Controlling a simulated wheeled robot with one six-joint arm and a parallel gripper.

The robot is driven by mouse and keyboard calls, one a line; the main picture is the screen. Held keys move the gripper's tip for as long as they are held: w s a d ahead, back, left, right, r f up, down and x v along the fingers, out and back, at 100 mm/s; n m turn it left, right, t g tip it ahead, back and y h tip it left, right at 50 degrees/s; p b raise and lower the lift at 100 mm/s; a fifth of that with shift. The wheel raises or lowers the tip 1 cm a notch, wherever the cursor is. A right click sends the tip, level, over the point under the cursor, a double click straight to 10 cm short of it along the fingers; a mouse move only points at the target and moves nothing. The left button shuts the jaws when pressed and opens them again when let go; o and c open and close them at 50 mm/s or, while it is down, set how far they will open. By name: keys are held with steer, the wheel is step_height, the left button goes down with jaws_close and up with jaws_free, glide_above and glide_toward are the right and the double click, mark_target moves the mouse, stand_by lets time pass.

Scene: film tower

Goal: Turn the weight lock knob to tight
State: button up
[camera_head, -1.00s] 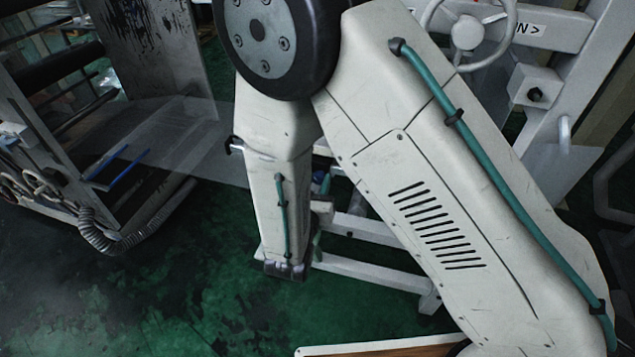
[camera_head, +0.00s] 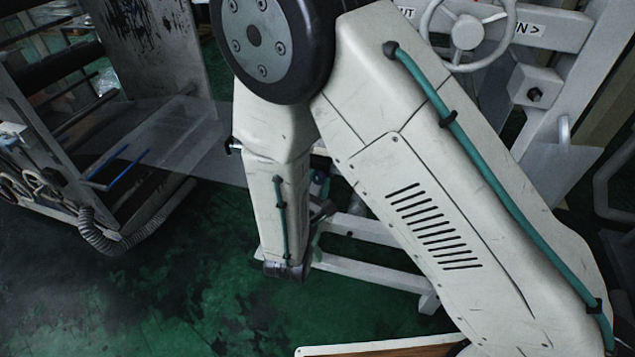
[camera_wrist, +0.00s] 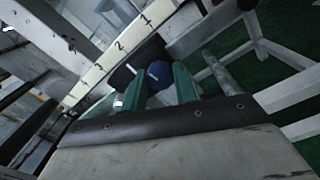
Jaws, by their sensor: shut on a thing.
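The lock knob (camera_wrist: 158,70) is round and blue with a pale line on its face. It shows between the green fingers of my gripper (camera_wrist: 159,83) in the wrist view, with one finger on each side, and the gripper is shut on it. A dark block, which looks like the weight (camera_wrist: 121,78), sits beside the knob against a pale beam (camera_wrist: 118,47) marked with numbers. The fingers hide the sides of the knob. In the head view my arm hides most of this area, and I cannot make out the fingers there.
White frame bars (camera_head: 370,258) stand low behind my arm, and more pale bars (camera_wrist: 285,98) run close to the right of the gripper. A handwheel (camera_head: 467,32) is at the upper right. A machine with a ribbed hose (camera_head: 105,238) stands left. Green floor lies open at lower left.

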steer(key=m, duration=0.5)
steer(key=shift+m, duration=0.4)
steer(key=m, duration=0.5)
steer(key=shift+h, duration=0.3)
steer(key=shift+m, duration=0.3)
steer(key=o, duration=1)
steer(key=v, duration=0.8)
